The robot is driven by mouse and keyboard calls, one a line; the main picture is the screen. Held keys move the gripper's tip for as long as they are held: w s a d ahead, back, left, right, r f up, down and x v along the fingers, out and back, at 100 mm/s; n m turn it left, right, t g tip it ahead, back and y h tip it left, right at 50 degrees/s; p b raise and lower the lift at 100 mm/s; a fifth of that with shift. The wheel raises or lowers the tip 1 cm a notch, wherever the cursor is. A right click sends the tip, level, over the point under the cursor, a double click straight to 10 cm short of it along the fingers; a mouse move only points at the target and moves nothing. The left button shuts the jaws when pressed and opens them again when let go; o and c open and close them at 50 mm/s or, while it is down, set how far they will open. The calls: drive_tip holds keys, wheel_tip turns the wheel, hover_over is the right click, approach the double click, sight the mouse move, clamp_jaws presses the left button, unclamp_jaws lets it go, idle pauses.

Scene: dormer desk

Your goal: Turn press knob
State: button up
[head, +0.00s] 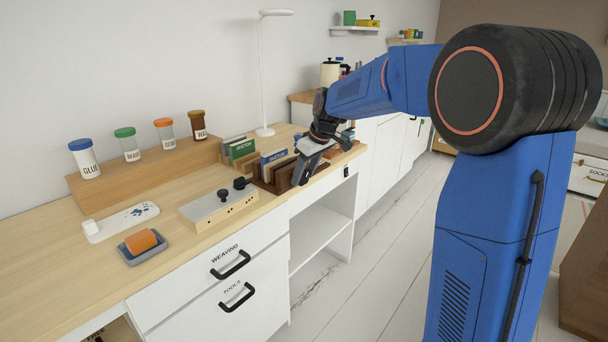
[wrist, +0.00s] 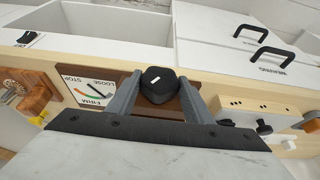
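The press knob (wrist: 158,86) is a black, many-sided cap with a short white mark on top, on a brown base. Beside it is a white dial card (wrist: 92,86) lettered LOOSE, FIRM and STOP with a coloured arc. My gripper (wrist: 160,80) has one grey finger on each side of the knob. A narrow gap shows on the right; contact on the left is unclear. In the head view my gripper (head: 303,178) points down over the brown press (head: 272,188) near the desk's front edge, hiding the knob.
A pale box with black knobs (head: 219,206) stands left of the press. Upright packets (head: 243,153) stand behind it. Jars line a wooden riser (head: 150,172), and a lamp (head: 265,130) stands at the back. The desk's left side has free room.

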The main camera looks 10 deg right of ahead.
drive_tip(key=shift+d, duration=0.1)
drive_tip(key=y, duration=0.1)
drive_tip(key=g+y, duration=0.1)
drive_tip(key=g, duration=0.1)
drive_tip(key=shift+w+d+m+y, duration=0.2)
drive_tip(key=shift+d+m+y, duration=0.05)
drive_tip(key=shift+m+y, duration=0.15)
drive_tip(key=g+y, duration=0.2)
drive_tip(key=y, duration=0.1)
drive_tip(key=m+g+y, duration=0.1)
drive_tip(key=y, duration=0.1)
drive_tip(key=shift+w+d+f, duration=0.15)
drive_tip(key=shift+d+f, duration=0.05)
drive_tip(key=shift+f, duration=0.05)
idle(0.4)
drive_tip(key=o, duration=1)
drive_tip(key=shift+o, duration=0.2)
drive_tip(key=v, duration=1.7)
drive_tip(key=shift+d, duration=0.15)
